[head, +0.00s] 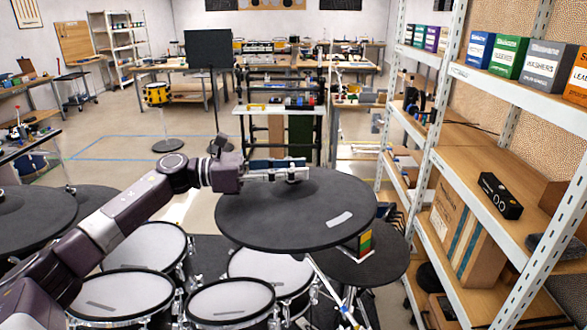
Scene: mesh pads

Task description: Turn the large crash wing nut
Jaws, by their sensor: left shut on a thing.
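The large crash (270,228) is a wide dark round pad in the middle of the head view, nearly level on its stand. My left gripper (296,173) is above the back part of the crash, near its centre post. It is shut on the wing nut, which the fingers hide almost wholly. My left arm reaches in from the lower left over the drums. My right gripper is not in view.
Several mesh drum pads (143,246) stand below and left of the crash. Another dark cymbal (378,265) sits lower right. A tall shelf (480,180) with boxes stands on the right. A dark panel on a stand (208,50) rises behind the left arm.

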